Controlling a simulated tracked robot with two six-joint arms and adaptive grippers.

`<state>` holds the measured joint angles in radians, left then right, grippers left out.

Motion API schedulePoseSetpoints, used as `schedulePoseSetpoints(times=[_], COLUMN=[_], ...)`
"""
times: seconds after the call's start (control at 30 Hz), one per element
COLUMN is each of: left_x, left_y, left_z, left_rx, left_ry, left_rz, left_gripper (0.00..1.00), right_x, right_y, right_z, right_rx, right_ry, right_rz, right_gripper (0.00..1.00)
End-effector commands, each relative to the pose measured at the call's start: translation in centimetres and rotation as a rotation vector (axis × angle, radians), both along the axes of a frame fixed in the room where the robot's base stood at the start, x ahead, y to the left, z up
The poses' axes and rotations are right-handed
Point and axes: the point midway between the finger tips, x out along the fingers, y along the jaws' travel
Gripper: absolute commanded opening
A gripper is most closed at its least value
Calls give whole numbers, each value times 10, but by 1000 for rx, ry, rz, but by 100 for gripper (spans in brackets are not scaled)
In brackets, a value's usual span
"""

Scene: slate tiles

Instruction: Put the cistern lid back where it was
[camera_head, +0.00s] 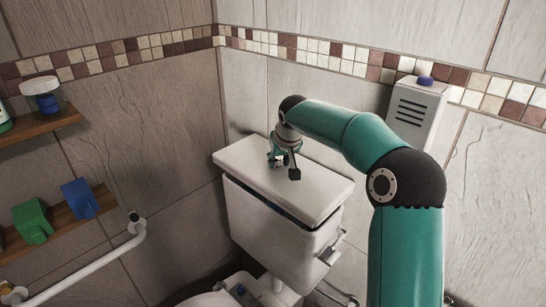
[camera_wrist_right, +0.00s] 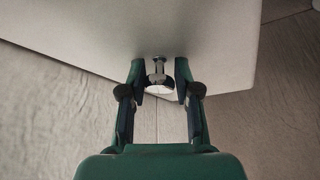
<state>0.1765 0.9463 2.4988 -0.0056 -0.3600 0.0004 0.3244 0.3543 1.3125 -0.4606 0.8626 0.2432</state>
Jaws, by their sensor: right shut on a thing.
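The white cistern lid (camera_head: 322,187) is over the top of the white cistern (camera_head: 262,222). A dark gap shows between them along the front edge, so the lid looks slightly raised or not fully seated; I cannot tell whether it touches anywhere. My right gripper (camera_head: 284,163) is at the middle of the lid's top, shut on its small metal knob. In the right wrist view the gripper (camera_wrist_right: 160,82) has a finger on each side of the knob (camera_wrist_right: 158,70), with the lid's pale surface (camera_wrist_right: 205,35) behind. My left gripper is not in view.
A white vented box (camera_head: 417,112) with a purple thing on top is on the wall at right. Shelves at left hold a jar (camera_head: 42,95), a green block (camera_head: 33,222) and a blue block (camera_head: 80,198). A white rail (camera_head: 95,262) runs below. Tiled walls stand close behind the cistern.

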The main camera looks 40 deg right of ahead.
Motion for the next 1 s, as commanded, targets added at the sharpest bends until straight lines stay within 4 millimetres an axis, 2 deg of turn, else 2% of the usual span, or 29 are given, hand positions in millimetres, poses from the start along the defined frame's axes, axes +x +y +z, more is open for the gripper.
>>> schedulePoseSetpoints(times=[0.27, 0.57, 0.63, 0.87, 0.9, 1.0], left_x=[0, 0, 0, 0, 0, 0], left_y=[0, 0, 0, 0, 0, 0], left_z=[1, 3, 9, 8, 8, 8], left_rx=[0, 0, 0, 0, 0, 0], left_ry=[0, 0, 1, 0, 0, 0], left_rz=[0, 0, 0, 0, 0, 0], left_gripper=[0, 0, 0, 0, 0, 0], right_x=[1, 1, 1, 2, 0, 0], right_y=[-1, 0, -4, -5, -4, -4], right_z=[-12, -44, -46, -49, -53, -53], right_rx=[-4, -3, -4, -4, -1, -1], right_ry=[-11, -7, -8, -11, -3, -3], right_rz=[-2, -1, -2, -3, -2, -2], right_gripper=[0, 0, 0, 0, 35, 52])
